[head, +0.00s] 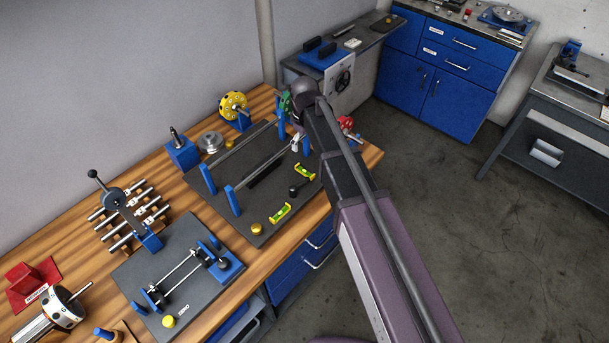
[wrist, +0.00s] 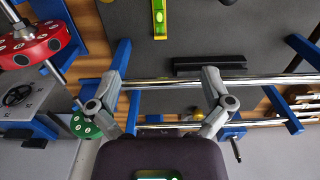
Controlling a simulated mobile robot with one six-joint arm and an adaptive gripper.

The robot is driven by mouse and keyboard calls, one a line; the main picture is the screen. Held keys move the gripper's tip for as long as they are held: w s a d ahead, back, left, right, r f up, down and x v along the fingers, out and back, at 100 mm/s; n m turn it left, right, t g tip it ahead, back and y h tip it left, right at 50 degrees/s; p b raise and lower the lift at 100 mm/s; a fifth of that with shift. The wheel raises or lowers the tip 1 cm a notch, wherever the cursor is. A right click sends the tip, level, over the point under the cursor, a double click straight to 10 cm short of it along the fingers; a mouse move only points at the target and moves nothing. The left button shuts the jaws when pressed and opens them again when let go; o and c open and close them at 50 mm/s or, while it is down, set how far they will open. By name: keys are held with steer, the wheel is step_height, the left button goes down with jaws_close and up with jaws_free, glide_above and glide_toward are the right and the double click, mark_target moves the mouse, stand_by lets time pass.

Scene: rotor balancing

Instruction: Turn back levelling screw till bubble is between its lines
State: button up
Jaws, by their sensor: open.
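The dark balancing plate (head: 282,197) carries two parallel steel rails on blue posts. Two green-yellow bubble levels lie on it, a front one (head: 281,213) and a farther one (head: 305,172). One level (wrist: 159,18) shows in the wrist view. The bubbles are too small to read against their lines. A brass knob (head: 257,229) sits at the plate's front-left corner, and a black knob (head: 295,190) between the levels. Which is the levelling screw I cannot tell. My gripper (wrist: 160,76) is open and empty above the far part of the rails, apart from both knobs.
A red wheel (wrist: 30,45) and a green wheel (wrist: 84,125) stand near my gripper. A black bar (wrist: 210,63) lies on the plate. A yellow wheel (head: 233,105) stands behind the rails. A smaller rail stand (head: 180,275) is at the front left.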

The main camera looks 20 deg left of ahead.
steer(key=shift+f+b, duration=1.95)
steer(key=shift+f, duration=0.3)
steer(key=shift+r, duration=0.1)
step_height(320, 180, up, 10)
steer(key=p, duration=1)
steer(key=s+d+f+m+b, duration=0.2)
steer(key=s+d+m, duration=0.1)
steer(key=d, duration=1)
steer(key=s+d+f+m+b, duration=0.3)
steer(key=d+m, duration=0.3)
steer(key=d, duration=0.8)
steer(key=s+d+f+m+b, duration=0.3)
steer(key=d+m, duration=0.1)
steer(key=d, duration=0.9)
steer(key=shift+d+f+m, duration=0.2)
steer(key=shift+f+m, duration=0.05)
steer(key=shift+m, duration=0.05)
